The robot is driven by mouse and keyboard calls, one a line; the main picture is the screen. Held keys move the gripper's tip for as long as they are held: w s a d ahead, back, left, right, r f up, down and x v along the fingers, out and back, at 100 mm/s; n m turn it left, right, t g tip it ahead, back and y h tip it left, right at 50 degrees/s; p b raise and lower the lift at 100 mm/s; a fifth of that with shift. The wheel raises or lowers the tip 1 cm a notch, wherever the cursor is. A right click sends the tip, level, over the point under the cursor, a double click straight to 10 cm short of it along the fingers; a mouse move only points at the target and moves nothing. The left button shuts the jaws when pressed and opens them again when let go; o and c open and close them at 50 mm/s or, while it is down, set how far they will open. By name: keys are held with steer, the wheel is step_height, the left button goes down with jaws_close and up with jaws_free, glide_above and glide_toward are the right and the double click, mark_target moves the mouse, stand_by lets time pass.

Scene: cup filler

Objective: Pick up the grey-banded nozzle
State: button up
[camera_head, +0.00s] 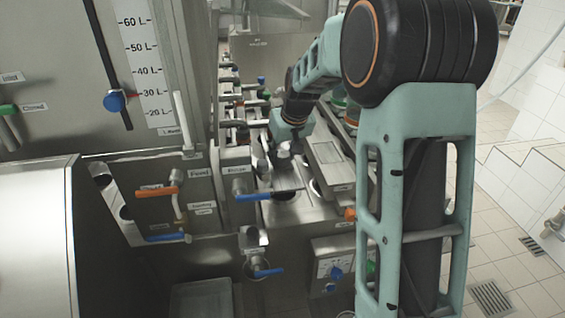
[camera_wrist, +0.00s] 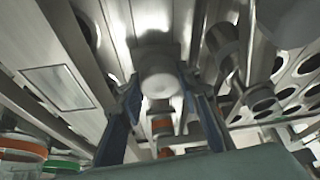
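In the wrist view my gripper (camera_wrist: 158,84) has its two blue-edged fingers spread apart. A pale grey, rounded cylindrical piece (camera_wrist: 160,72) lies between the fingertips, with gaps seen at its sides. It may be the grey-banded nozzle, but I cannot make out a band clearly. An orange-banded part (camera_wrist: 161,126) shows nearer, between the fingers. In the head view my gripper (camera_head: 291,147) is small, low over the metal counter among the fittings. The piece at its fingertips cannot be told apart there.
A metal tray (camera_head: 330,160) lies right of my gripper. Blue-handled valves (camera_head: 254,196) and a row of pipes (camera_head: 232,124) stand close on the left. In the wrist view, orange-banded (camera_wrist: 22,148) and green-banded (camera_wrist: 63,164) containers sit lower left; a metal cylinder (camera_wrist: 222,45) stands upper right.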

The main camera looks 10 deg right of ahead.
jaws_close()
steer(key=shift+r, duration=0.1)
steer(key=shift+r, duration=0.1)
